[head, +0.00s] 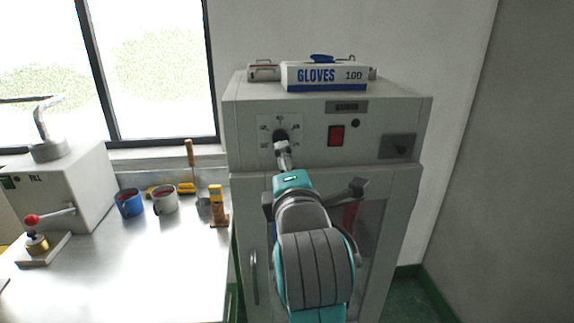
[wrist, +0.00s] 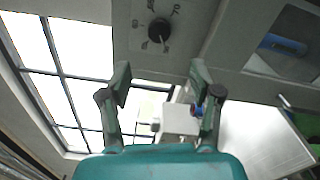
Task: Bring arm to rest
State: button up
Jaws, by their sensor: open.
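My gripper (wrist: 162,80) is open in the wrist view, with its two fingers apart and nothing between them. In the head view my teal and grey arm stands in front of the grey cabinet (head: 412,215), its end just below the cabinet's dial panel and partly hiding the dial. The black dial (wrist: 159,30) shows clear of the fingers in the wrist view, with numbers around it. I cannot tell the exact distance from my gripper to the cabinet.
A gloves box (head: 325,76) lies on the cabinet. The cabinet has a red switch (head: 336,136) and a door handle (head: 254,277). On the metal bench (head: 150,270) at left are a blue mug (head: 129,204), a grey mug (head: 165,201) and a machine (head: 60,185).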

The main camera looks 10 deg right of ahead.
jog(key=s+d+f+m, duration=0.2)
jog(key=f, duration=0.7)
jog(key=s+d+f+m, duration=0.1)
jog(key=s+f, duration=0.1)
jog(key=f, duration=0.7)
jog(key=s+d+f+m+g+y, duration=0.1)
jog(key=s+d+f+m, duration=0.1)
jog(key=s+f, duration=0.4)
jog(key=s+d+f+m+g, duration=0.1)
jog(key=s+d+f+m, duration=0.2)
jog(key=f, duration=0.5)
jog(key=s+d+f+m, duration=0.1)
jog(key=s+f+m, duration=0.25)
jog(key=s, duration=0.55)
jog(key=s+d+f+m, duration=0.2)
jog(key=s+f+m, duration=0.15)
jog(key=s, duration=0.55)
jog(key=s+d+m+g+h, duration=0.1)
jog(key=s+m, duration=0.4)
jog(key=s, duration=1)
jog(key=shift+d+m, duration=0.35)
jog(key=shift+m, duration=0.05)
